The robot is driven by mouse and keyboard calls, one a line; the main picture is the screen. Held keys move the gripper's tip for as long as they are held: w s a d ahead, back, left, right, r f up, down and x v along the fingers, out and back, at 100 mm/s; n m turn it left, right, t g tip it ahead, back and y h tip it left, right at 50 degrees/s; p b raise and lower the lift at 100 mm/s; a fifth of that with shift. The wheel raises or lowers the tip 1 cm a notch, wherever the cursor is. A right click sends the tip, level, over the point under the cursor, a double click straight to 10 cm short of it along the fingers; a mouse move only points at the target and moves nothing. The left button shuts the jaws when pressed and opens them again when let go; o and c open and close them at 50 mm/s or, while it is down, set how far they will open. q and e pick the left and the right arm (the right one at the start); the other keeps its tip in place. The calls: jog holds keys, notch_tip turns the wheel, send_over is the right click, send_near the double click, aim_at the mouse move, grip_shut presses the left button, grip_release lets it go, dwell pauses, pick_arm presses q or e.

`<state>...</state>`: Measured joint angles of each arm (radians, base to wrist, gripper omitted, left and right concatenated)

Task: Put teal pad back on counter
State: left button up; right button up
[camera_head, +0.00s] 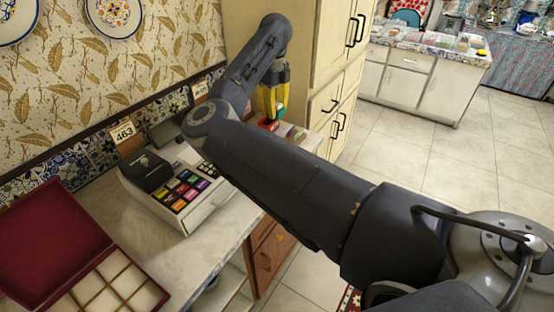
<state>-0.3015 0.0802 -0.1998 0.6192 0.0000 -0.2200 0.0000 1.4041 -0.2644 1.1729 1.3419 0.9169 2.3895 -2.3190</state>
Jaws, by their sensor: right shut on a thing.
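My right gripper (269,112) points down at the far end of the counter (183,252), with its yellow fingers close together. It is shut on the teal pad (280,111), of which only a small green-teal patch shows by the fingertips. The rest of the pad is hidden by the fingers. I cannot tell whether the pad touches what is below it. My left gripper is not in view.
A red item (268,124) lies just under the fingers. A cash register (172,190) with coloured keys stands on the counter. An open dark red box (52,238) with pale compartments lies nearer. A tall cream cabinet (310,60) stands beyond the gripper.

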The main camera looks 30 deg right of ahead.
notch_tip(320, 180, down, 20)
jog(key=shift+r, duration=0.1)
dwell(0.6)
jog(key=o, duration=1.1)
jog(key=shift+f, duration=0.2)
jog(key=shift+c, duration=0.2)
notch_tip(320, 180, up, 12)
jog(key=shift+r, duration=0.2)
